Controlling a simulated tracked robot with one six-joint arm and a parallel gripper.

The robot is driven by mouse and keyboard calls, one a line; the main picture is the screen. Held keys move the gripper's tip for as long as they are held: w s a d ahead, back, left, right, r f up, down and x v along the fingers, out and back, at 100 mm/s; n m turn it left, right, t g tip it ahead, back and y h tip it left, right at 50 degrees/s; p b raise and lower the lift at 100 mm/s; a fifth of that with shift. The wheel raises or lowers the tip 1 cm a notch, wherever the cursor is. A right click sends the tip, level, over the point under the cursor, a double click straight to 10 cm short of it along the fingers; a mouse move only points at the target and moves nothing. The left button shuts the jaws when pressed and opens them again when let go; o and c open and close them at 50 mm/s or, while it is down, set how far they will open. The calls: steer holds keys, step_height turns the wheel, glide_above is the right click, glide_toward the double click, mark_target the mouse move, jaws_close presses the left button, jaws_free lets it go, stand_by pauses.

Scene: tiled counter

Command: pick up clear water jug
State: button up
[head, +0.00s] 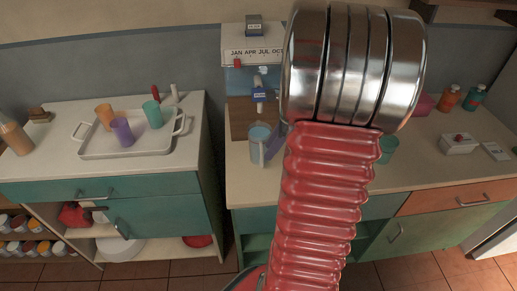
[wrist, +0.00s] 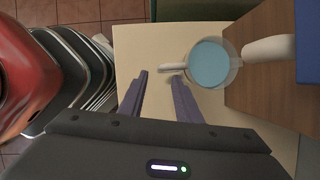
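The clear water jug (head: 259,140) stands on the right-hand counter, in front of the water dispenser, with pale blue water in it. In the wrist view I see the jug (wrist: 210,64) from above, with its handle (wrist: 172,66) pointing left. My gripper (wrist: 160,78) is open, its two purple fingers apart. The fingertips are just below the handle in the picture, and nothing shows between them but counter. I cannot tell their height above the counter.
A dispenser with a blue part (head: 262,95) and a brown panel (wrist: 262,100) stand close to the jug. A teal cup (head: 388,149) is right of my arm. A white tray (head: 90,153) with cups sits on the left counter. A floor gap separates the counters.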

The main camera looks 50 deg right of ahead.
steer(key=shift+w+a+f, duration=0.1)
steer(key=shift+f, duration=0.15)
steer(key=shift+x, duration=2.5)
steer(key=shift+w, duration=0.15)
steer(key=shift+c, duration=0.7)
jaws_close()
steer(key=shift+r, duration=0.1)
